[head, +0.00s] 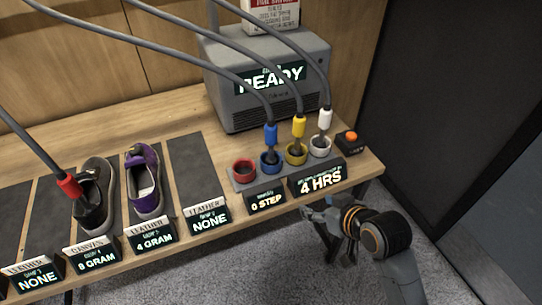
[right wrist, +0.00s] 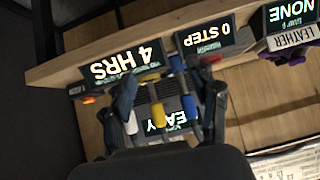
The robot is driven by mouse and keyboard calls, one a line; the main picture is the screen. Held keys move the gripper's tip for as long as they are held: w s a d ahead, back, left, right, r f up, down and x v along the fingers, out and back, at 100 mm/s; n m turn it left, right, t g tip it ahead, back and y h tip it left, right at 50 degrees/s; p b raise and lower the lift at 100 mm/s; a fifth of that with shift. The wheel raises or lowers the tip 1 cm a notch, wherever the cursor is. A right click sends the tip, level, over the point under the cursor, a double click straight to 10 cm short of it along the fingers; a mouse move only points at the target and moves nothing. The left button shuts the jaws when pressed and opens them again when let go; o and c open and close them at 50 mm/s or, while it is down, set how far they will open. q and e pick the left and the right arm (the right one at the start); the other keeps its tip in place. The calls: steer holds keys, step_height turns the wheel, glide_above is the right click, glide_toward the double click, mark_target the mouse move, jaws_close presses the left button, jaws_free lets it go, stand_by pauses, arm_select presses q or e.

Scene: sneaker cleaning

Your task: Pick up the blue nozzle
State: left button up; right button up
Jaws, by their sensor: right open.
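The blue nozzle (head: 270,137) stands upright in the blue cup (head: 262,160) of the holder at the table's right end, with a grey hose rising from it. It also shows in the right wrist view (right wrist: 189,107), which is upside down. My right gripper (head: 326,228) is open and empty in front of the table's right front edge, apart from the nozzle. In the right wrist view its spread fingers (right wrist: 168,88) frame the nozzles from a distance. My left gripper is not in view.
Yellow (head: 299,127) and white (head: 324,119) nozzles stand beside the blue one; the red cup (head: 243,171) is empty. The red nozzle (head: 69,187) is in a grey shoe (head: 96,205). A purple shoe (head: 147,190), lit signs and a grey machine (head: 235,95) stand nearby. An orange button (head: 351,136) is right.

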mark_target(275, 134)
steer(key=w+a+r+n+t+y, duration=0.25)
steer(key=w+a+r, duration=0.25)
steer(key=w+r, duration=0.5)
steer(key=shift+m, duration=0.35)
steer(key=p+x, duration=0.1)
steer(key=x, duration=0.6)
steer(key=shift+w+r, duration=0.1)
steer(key=shift+r, duration=0.05)
steer(key=shift+p+x, duration=0.7)
steer(key=shift+x, duration=2.4)
steer(key=shift+a, duration=0.2)
steer(key=shift+r, duration=0.1)
jaws_close()
